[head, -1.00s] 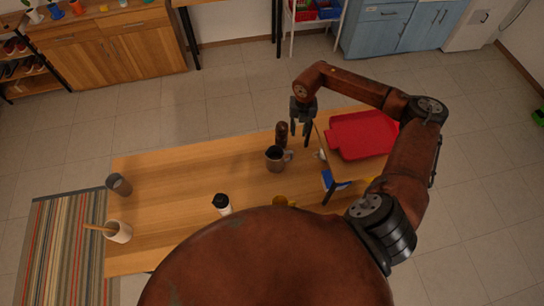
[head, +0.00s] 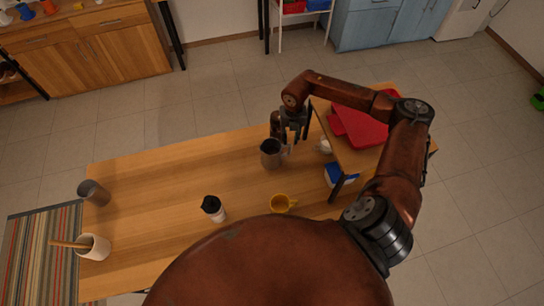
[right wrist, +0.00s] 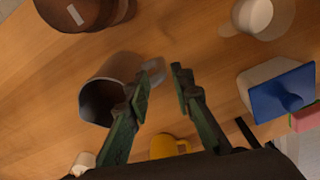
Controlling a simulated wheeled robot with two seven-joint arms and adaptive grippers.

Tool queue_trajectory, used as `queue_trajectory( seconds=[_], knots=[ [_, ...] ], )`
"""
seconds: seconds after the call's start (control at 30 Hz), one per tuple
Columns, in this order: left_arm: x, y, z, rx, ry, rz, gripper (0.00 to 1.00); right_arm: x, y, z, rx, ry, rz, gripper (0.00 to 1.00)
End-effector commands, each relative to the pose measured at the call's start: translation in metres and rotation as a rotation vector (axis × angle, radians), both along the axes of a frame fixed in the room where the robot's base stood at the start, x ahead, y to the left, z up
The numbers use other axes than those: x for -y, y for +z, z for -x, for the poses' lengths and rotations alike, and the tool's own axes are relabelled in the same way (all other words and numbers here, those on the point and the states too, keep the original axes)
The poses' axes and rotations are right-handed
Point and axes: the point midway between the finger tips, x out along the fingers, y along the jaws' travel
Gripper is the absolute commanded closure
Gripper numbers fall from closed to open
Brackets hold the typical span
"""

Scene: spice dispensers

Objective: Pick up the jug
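The jug (head: 270,155) is a grey metal pitcher standing upright on the wooden table, its handle (right wrist: 153,73) pointing right. It also shows in the right wrist view (right wrist: 105,72), partly behind one finger. My right gripper (head: 294,128) is above and just beside the jug's handle side. In the right wrist view its two fingers (right wrist: 164,82) are spread apart with nothing held. The left finger overlaps the jug and handle in the picture; contact cannot be told. My left gripper is not in view.
A brown dispenser (right wrist: 83,10) stands behind the jug. A yellow mug (head: 283,203), a white bottle with a black lid (head: 213,208) and a white cup (head: 324,146) stand nearby. A small raised shelf (head: 345,157) holds a red tray (head: 360,127). The table's left middle is clear.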

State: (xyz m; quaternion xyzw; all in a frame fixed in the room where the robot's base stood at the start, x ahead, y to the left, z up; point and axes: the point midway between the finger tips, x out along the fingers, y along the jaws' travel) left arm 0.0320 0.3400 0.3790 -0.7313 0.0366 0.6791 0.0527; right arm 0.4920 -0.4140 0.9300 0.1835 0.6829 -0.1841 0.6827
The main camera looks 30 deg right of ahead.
Motion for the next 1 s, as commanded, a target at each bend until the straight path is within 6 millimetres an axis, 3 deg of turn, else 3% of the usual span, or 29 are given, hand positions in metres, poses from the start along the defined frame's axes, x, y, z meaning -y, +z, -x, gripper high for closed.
queue_trajectory(
  seconds=[0.27, 0.6, 0.8, 1.0],
  knots=[
    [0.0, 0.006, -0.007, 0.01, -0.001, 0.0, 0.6, -0.001, -0.023, 0.002, -0.001, 0.0, -0.001, 0.79],
    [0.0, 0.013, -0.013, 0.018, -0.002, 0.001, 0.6, -0.002, -0.067, 0.004, 0.0, 0.0, -0.001, 0.79],
    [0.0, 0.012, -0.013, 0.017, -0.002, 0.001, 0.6, -0.002, -0.068, 0.004, 0.001, 0.0, -0.001, 0.79],
    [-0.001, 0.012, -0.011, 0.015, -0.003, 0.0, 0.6, -0.002, -0.068, 0.004, 0.001, 0.0, -0.001, 0.92]
  ],
)
